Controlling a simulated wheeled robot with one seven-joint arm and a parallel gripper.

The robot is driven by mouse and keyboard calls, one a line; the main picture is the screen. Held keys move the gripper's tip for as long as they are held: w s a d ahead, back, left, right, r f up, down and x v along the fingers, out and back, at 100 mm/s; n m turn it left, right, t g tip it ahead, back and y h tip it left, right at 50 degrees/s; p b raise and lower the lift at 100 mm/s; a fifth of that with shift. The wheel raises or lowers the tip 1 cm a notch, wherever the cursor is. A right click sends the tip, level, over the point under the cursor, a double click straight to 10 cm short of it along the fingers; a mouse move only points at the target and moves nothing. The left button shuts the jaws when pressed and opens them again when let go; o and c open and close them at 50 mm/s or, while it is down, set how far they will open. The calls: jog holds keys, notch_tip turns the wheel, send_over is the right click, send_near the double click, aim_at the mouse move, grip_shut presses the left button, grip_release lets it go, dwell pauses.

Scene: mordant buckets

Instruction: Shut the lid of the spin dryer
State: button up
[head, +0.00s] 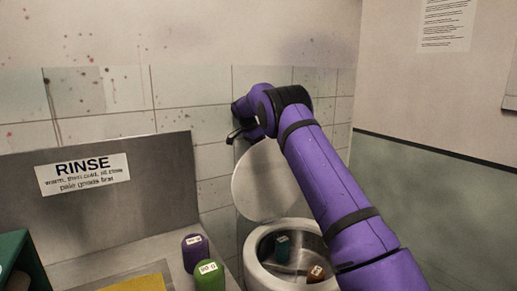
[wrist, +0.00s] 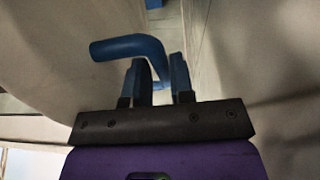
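The spin dryer (head: 254,272) is a round pale tub at the bottom of the head view. Its round grey lid (head: 268,182) stands raised at the back, partly hidden by my arm. A small teal item and a small orange item lie inside the tub. My gripper (wrist: 160,68) shows in the wrist view with two blue fingers apart. A bent blue bar (wrist: 128,46) runs across just beyond them and dips toward the gap; contact is unclear. A broad pale curved surface, seemingly the lid, fills the left there. In the head view the fingers are hard to make out near the lid's top.
A purple container (head: 195,253) and a green container (head: 209,275) stand left of the dryer. A metal panel with a RINSE sign (head: 83,174) is farther left. Tiled wall backs the dryer closely, and a grey-green wall (head: 440,215) bounds the right.

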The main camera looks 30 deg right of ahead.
grip_shut()
jog(key=shift+s, duration=0.15)
